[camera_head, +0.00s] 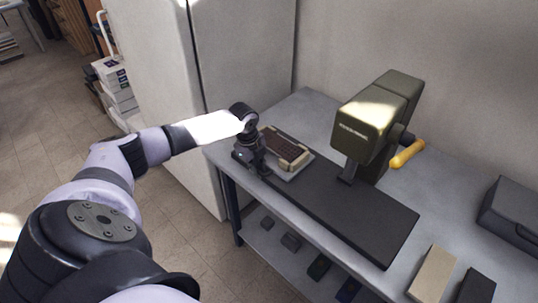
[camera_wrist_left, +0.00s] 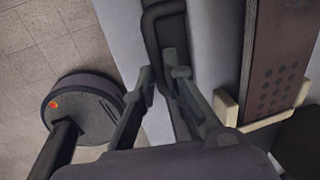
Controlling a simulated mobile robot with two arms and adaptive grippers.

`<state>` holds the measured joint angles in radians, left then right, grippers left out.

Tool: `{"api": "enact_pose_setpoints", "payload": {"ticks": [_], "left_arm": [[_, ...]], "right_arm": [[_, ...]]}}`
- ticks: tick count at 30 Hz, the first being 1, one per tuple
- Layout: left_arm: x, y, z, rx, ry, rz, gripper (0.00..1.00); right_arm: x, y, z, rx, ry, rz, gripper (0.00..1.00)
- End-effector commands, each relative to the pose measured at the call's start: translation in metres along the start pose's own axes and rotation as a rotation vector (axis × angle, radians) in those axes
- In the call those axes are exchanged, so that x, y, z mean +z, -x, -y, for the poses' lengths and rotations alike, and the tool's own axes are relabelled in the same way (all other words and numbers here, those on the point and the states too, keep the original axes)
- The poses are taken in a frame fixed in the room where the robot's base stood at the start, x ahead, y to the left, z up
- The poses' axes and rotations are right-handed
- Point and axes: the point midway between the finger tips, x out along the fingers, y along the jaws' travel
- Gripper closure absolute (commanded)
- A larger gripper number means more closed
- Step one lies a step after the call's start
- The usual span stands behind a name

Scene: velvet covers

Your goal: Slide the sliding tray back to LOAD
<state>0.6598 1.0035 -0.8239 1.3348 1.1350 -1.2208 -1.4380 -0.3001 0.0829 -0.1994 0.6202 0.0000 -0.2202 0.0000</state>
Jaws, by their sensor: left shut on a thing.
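The sliding tray (camera_head: 296,173) is a light grey plate at the left end of a long dark base (camera_head: 365,215). It carries a brown perforated cover (camera_head: 280,145) held between beige end pieces; the cover also shows at the right of the left wrist view (camera_wrist_left: 276,70). A dark loop handle (camera_wrist_left: 152,22) sits at the tray's near side in the left wrist view. My left gripper (camera_wrist_left: 163,82) is shut on this handle, beside the cover. In the head view the left gripper (camera_head: 256,162) is at the tray's left edge. My right gripper is out of view.
An olive press (camera_head: 365,122) with a yellow lever handle (camera_head: 408,154) stands over the base, right of the tray. A beige block (camera_head: 433,272), a dark block (camera_head: 476,287) and a dark case (camera_head: 510,212) lie to the right. A pale cabinet (camera_head: 165,85) stands behind my left arm.

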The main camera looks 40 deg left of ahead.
Motion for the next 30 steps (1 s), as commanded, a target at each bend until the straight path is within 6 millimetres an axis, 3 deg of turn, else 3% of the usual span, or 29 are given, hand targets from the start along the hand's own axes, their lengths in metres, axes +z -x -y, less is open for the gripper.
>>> {"api": "enact_pose_setpoints", "payload": {"ticks": [10,11,19,30], "left_arm": [[0.0074,0.0007,-0.0002,-0.001,0.001,0.008,1.0],[0.0076,0.0007,-0.0001,-0.001,0.001,0.009,0.87],[0.0054,0.0003,-0.0001,0.0,0.0,0.005,0.69],[0.0045,0.0053,0.0001,-0.001,0.0,0.002,0.69]], "right_arm": [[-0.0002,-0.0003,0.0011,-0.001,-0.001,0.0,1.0],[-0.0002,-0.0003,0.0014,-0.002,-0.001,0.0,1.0],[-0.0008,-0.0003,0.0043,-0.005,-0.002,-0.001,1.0],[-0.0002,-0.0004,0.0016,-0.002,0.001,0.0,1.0]]}}
